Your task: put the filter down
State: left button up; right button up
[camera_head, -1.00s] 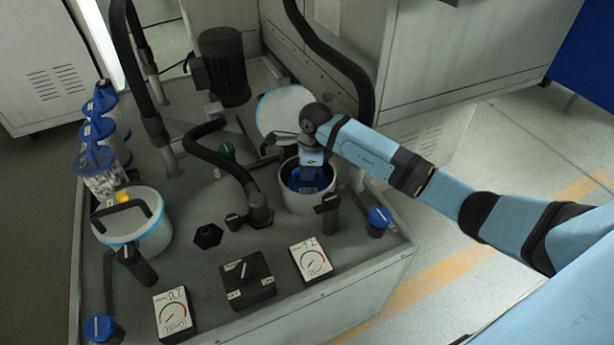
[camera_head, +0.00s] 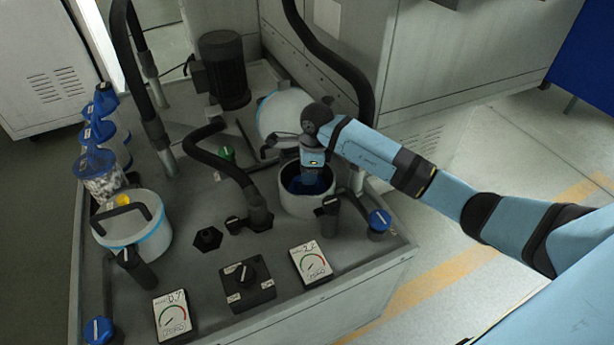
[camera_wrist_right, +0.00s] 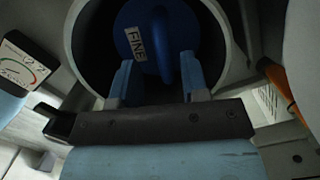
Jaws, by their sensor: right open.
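The filter (camera_wrist_right: 150,40) has a blue cap with a raised handle and a label reading FINE, seen in the right wrist view. In the head view the right gripper (camera_head: 312,172) points down into the housing mouth. The filter's body is hidden. My left gripper is not in view.
A lidded housing (camera_head: 135,237) with a black handle stands at the left. Several blue-capped clear filters (camera_head: 100,160) stand behind it. A round lid (camera_head: 281,112) stands open behind the right housing. Black hoses (camera_head: 222,170), a motor (camera_head: 223,70) and a dial gauge (camera_head: 311,264) are nearby.

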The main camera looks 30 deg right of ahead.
notch_tip(320, 180, up, 9)
jog(key=p, duration=0.1)
jog(key=shift+s+d, duration=0.25)
jog(key=shift+d, duration=0.2)
